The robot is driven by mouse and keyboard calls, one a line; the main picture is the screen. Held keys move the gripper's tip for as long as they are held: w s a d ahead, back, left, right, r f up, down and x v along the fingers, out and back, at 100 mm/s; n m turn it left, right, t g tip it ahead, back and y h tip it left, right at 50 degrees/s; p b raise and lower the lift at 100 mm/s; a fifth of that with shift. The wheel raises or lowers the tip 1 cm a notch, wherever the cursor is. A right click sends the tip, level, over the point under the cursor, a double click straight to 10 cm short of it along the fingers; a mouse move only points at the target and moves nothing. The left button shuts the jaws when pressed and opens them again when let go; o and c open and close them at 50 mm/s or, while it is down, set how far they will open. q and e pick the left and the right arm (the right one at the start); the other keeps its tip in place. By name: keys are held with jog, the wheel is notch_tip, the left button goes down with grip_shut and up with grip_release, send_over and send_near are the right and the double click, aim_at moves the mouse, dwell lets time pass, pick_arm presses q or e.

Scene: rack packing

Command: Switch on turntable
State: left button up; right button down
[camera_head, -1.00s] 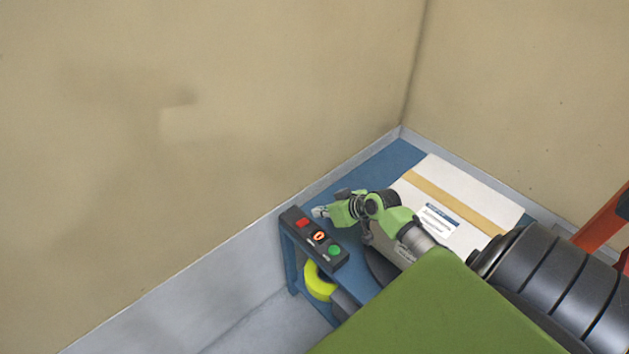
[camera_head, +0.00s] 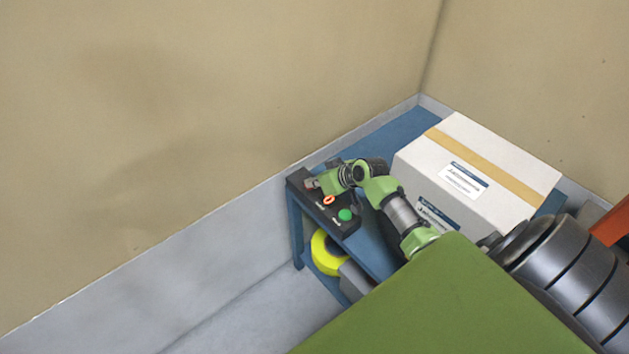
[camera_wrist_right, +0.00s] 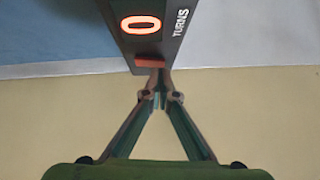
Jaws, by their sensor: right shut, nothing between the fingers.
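The dark control box (camera_head: 322,212) stands on the near left corner of the blue table. It has a green button (camera_head: 345,214) and a lit orange display (camera_head: 329,200), which reads 0 in the wrist view (camera_wrist_right: 141,24). The red button (camera_wrist_right: 148,61) is right at the fingertips in the wrist view; in the head view my gripper mostly covers it. My right gripper (camera_head: 312,184) is shut and empty, over the red-button end of the box. Whether it touches the button I cannot tell. My left gripper is out of view.
A white taped carton (camera_head: 510,170) sits on the blue table (camera_head: 385,140) to the right of my right arm. A yellow roll (camera_head: 325,258) lies on the shelf below. Walls close in behind and to the left. An orange frame (camera_head: 611,222) stands at the right edge.

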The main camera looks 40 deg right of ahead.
jog(key=shift+f, duration=0.2)
jog(key=shift+a+f, duration=0.15)
jog(key=shift+f, duration=0.15)
dwell(0.4)
jog(key=shift+d+r, duration=0.2)
jog(key=shift+d, duration=0.6)
jog(key=shift+w+r, duration=0.1)
jog(key=shift+r, duration=0.05)
